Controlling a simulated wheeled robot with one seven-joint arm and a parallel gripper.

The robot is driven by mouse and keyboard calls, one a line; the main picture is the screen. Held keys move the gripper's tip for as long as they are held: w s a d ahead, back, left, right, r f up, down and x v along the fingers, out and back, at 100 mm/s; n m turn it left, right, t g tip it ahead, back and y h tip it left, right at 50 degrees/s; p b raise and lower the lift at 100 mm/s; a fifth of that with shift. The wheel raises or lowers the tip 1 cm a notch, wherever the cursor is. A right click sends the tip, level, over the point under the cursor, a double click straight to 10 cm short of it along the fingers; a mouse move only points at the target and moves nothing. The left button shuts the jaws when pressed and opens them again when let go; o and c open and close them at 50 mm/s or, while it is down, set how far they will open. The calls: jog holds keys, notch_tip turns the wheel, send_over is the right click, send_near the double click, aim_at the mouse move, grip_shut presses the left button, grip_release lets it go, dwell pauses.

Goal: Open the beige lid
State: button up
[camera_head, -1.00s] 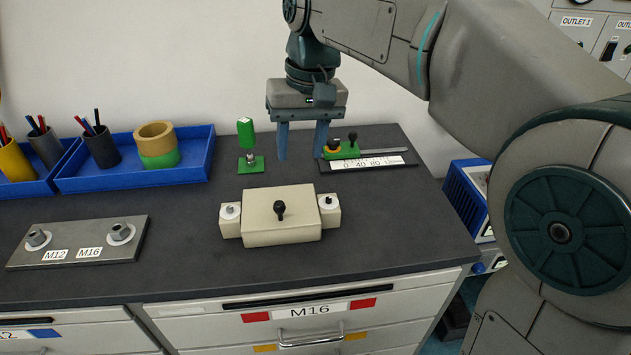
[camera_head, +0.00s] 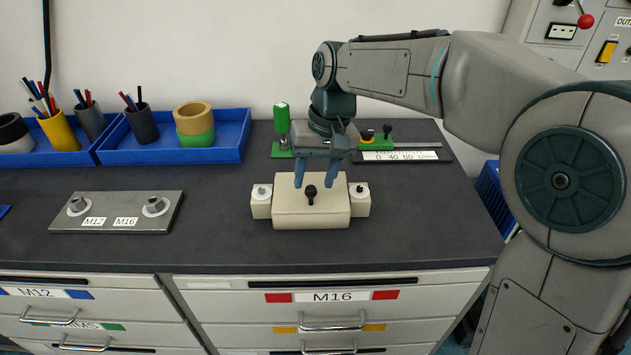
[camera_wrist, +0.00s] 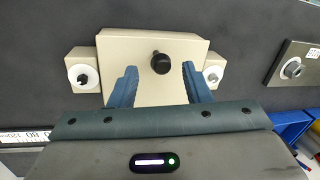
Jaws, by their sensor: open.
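The beige lid (camera_head: 290,212) tops a box-shaped block on the dark bench, with a black knob (camera_head: 311,194) on it. A small beige side block with a white round fitting sits at each side, left (camera_head: 261,200) and right (camera_head: 359,199). In the wrist view the lid (camera_wrist: 120,55) lies flat, and the knob (camera_wrist: 160,63) shows beyond and between my fingertips. My gripper (camera_head: 315,184) is open and empty, with its blue fingers pointing down over the rear part of the lid. In the wrist view the fingers (camera_wrist: 160,72) straddle the knob's line. I cannot tell whether they touch the lid.
A metal plate with bolts (camera_head: 117,213) lies to the left. Blue trays (camera_head: 228,137) with pen cups and tape rolls stand behind it. A green-handled clamp (camera_head: 282,120) and a slide scale (camera_head: 400,155) are behind the lid. The bench front is clear.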

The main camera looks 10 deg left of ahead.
jog(key=shift+s+a+f, duration=0.15)
jog(key=shift+a+f, duration=0.05)
jog(key=shift+f, duration=0.85)
